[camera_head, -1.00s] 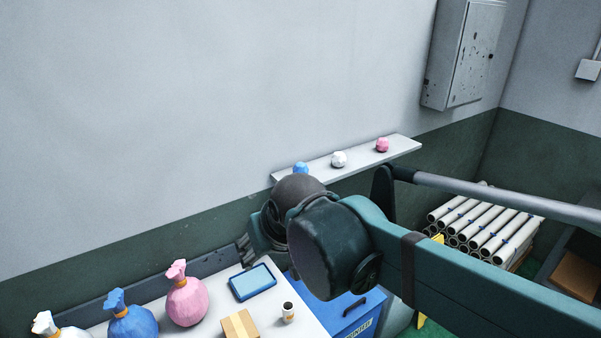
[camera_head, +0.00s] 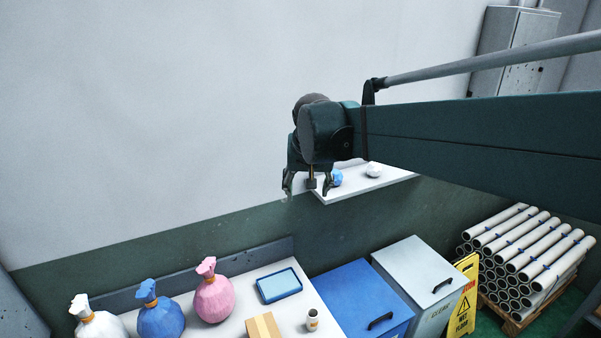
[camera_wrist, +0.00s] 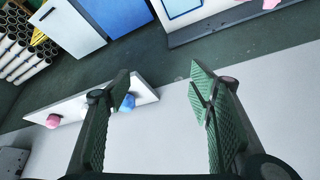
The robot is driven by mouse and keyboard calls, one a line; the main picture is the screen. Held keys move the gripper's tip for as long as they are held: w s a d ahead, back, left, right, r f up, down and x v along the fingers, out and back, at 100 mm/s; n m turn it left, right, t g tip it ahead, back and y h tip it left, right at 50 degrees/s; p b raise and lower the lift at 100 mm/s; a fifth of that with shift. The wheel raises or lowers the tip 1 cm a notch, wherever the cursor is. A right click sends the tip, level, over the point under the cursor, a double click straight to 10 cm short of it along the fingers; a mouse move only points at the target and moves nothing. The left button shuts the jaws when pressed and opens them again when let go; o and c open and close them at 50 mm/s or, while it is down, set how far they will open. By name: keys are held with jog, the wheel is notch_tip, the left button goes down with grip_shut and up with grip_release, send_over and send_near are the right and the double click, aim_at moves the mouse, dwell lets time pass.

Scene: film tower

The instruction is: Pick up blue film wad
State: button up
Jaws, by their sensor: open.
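The blue film wad (camera_head: 337,179) sits near the left end of the white wall shelf (camera_head: 352,190). In the wrist view the blue wad (camera_wrist: 128,102) shows just to the right of the left finger, partly covered by it. My gripper (camera_head: 307,187) is open and empty, a little left of the blue wad in the head view. I cannot tell its exact distance from the wad. In the wrist view the open fingers (camera_wrist: 158,78) point past the shelf's end.
A white wad (camera_head: 374,170) sits beside the blue one. A pink wad (camera_wrist: 53,121) is farther along the shelf. Below are a white table with tied bags (camera_head: 161,318), a blue bin (camera_head: 355,300), a grey bin (camera_head: 418,270) and stacked tubes (camera_head: 525,255).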

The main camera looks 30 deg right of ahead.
jog(key=w+d+f+m+g, duration=0.1)
jog(key=w+d+m, duration=0.2)
jog(key=w+d, duration=0.7)
jog(key=m+g+h, duration=0.1)
jog(key=m, duration=0.1)
send_near(334, 172)
jog(key=x, duration=0.4)
jog(key=shift+w+a+f, duration=0.1)
jog(key=shift+w+f, duration=0.05)
jog(key=shift+f, duration=0.25)
jog(key=shift+f, duration=0.1)
jog(key=shift+x, duration=1.2)
jog(key=shift+d+p+x, duration=0.15)
jog(key=shift+p+x, duration=0.05)
jog(key=shift+x, duration=1.1)
jog(key=shift+d+p+x, duration=0.15)
jog(key=shift+x, duration=1.15)
jog(key=c, duration=0.9)
